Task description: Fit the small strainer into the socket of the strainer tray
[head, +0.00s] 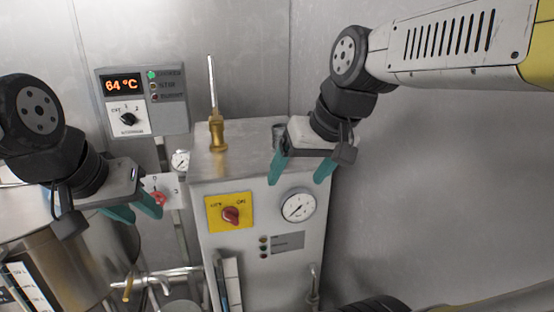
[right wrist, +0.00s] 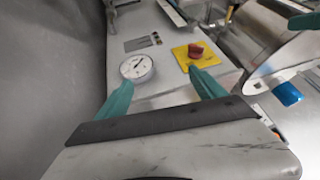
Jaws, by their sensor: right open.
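I cannot pick out a small strainer or a strainer tray with a socket in either view. My right gripper (head: 296,181) is open and empty in front of the upper part of a steel cabinet (head: 262,212). Its teal fingers also show in the right wrist view (right wrist: 160,92), apart, with the cabinet front beyond them. A small grey cylinder (head: 278,133) shows at the cabinet top, partly hidden by the right gripper; I cannot tell what it is. My left gripper (head: 146,216) is at the left, its teal fingers apart with nothing seen between them.
The cabinet carries a brass fitting with a rod (head: 217,135), a red knob (head: 231,214) on a yellow plate and a round gauge (head: 298,206). A control box (head: 142,100) reads 64 °C. A steel vessel (head: 60,265) stands lower left.

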